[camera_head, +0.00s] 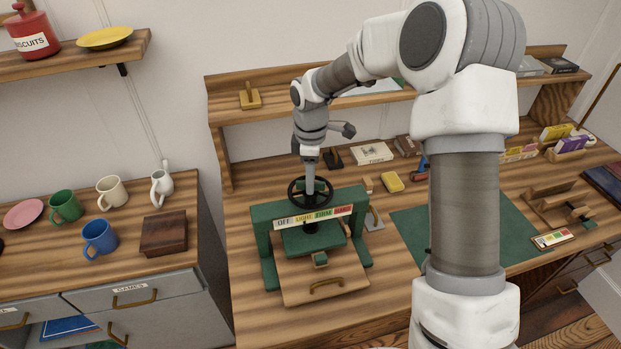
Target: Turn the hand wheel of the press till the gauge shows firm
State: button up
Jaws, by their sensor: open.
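The press (262,240) is a green frame on the wooden bench, with a wooden board with a brass handle at its front. Its black hand wheel (291,192) lies flat on top. My gripper (310,188) points straight down at the middle of the wheel, and its fingertips are at the wheel's level. I cannot tell whether they touch it. The gauge (313,216) is a strip on the front beam marked OFF, LIGHT, FIRM and a red last section. Its pointer is too small to make out. A green plate (313,238) hangs under the beam, above a small block (320,259).
A green mat (408,227) lies right of the press, with a yellow block (392,182) behind it. A back shelf (290,105) stands behind my arm. Left, a separate cabinet holds mugs (99,238) and a dark wooden box (164,234). Bench in front of the press is clear.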

jog(key=shift+f, duration=0.3)
grip_shut()
jog(key=shift+m, duration=0.3)
jog(key=m+b, duration=0.1)
jog(key=m, duration=0.3)
jog(key=m+b, duration=0.1)
jog(key=m, duration=0.4)
jog(key=shift+r, duration=0.1)
dwell(0.3)
dwell(0.4)
